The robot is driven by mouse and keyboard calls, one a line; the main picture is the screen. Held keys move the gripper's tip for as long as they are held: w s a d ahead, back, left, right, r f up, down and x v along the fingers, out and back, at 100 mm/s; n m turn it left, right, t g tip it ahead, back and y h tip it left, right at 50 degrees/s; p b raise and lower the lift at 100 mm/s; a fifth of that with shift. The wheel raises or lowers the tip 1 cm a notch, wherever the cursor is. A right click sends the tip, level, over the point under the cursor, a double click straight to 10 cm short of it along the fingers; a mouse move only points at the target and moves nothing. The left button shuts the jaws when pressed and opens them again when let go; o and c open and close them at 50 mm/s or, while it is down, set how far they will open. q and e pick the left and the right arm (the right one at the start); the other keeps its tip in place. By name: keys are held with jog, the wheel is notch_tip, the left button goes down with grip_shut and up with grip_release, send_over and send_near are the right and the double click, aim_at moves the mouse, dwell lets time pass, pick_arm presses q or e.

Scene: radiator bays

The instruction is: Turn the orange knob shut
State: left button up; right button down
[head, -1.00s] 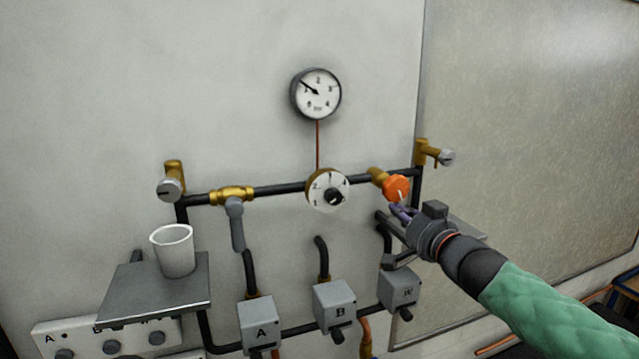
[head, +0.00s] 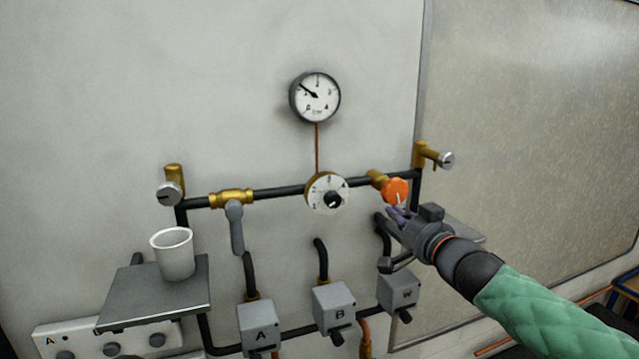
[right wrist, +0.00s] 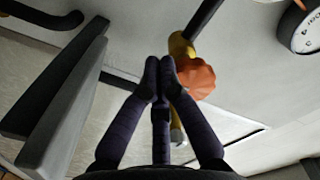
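The orange knob (head: 396,190) sits on a brass valve (head: 377,178) at the right end of the dark horizontal pipe. A pale mark shows on its face. It also shows in the right wrist view (right wrist: 194,80), just right of and beyond my fingertips. My right gripper (head: 396,212) is just below the knob in the head view. In the right wrist view its two dark fingers (right wrist: 160,66) meet at the tips, with nothing seen between them. Whether they touch the knob cannot be told. My left gripper is not in view.
A pressure gauge (head: 315,97) hangs above a numbered dial (head: 327,193). A brass valve with a grey lever (head: 235,225) is left. A white cup (head: 173,255) stands on a grey shelf (head: 150,299). Grey boxes A (head: 259,326), B (head: 335,306) and W (head: 399,291) sit below.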

jog(key=shift+s+a+r+p, duration=0.25)
jog(key=shift+a+r, duration=0.3)
jog(key=shift+r, duration=0.15)
jog(key=shift+s+a+r+p, duration=0.25)
jog(key=shift+a+r, duration=0.25)
jog(key=shift+r, duration=0.15)
jog(key=shift+a+r, duration=0.1)
jog(key=f+v, duration=0.1)
jog(key=v, duration=0.5)
jog(key=shift+a+p, duration=0.25)
jog(key=shift+p, duration=0.2)
dwell(0.4)
jog(key=shift+f, duration=0.2)
